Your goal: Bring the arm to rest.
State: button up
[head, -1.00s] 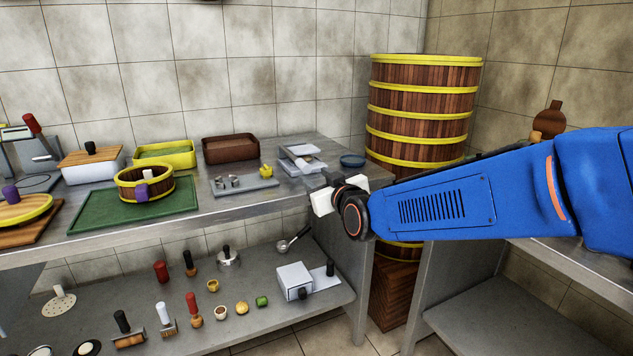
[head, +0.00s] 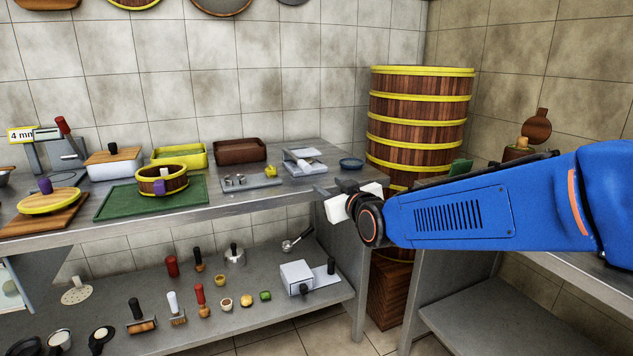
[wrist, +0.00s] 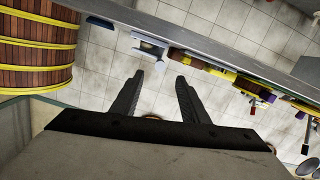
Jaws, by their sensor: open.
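My gripper shows in the wrist view (wrist: 157,88) with its two dark fingers apart and nothing between them. In the head view my blue arm reaches in from the right. My gripper's end (head: 338,200) is by the right end of the steel table (head: 330,160), and its fingers are hard to make out there. The tall steamer tower (head: 418,130), of dark wood with yellow bands, stands behind my arm. Its lower part is partly hidden by the arm. The tower also shows at the left of the wrist view (wrist: 38,55).
A small steamer ring (head: 163,180) sits on a green mat (head: 115,203). Several tools lie on the lower shelf (head: 240,320). Another steel table (head: 560,250) is at right.

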jog(key=s+d+f+m+g+h, duration=0.1)
jog(key=s+d+f+g, duration=0.2)
jog(key=s, duration=0.9)
jog(key=s+d+f+m+g+h, duration=0.2)
jog(key=s+d+f+g, duration=0.2)
jog(key=s+d+f, duration=0.3)
jog(key=s+d+f+m+g+h, duration=0.1)
jog(key=s+d+f+g, duration=0.3)
jog(key=s, duration=1.3)
jog(key=d+f+m, duration=0.1)
jog(key=d, duration=0.3)
jog(key=shift+d+f+h, duration=0.3)
jog(key=shift+d+f, duration=0.1)
jog(key=n+t+y, duration=0.5)
jog(key=t+y, duration=0.1)
jog(key=t, duration=0.6)
send_near(305, 168)
jog(key=x, duration=0.8)
jog(key=d+f+x, duration=0.1)
jog(key=x, duration=0.4)
jog(key=shift+w+d, duration=0.1)
jog(key=shift+w, duration=0.05)
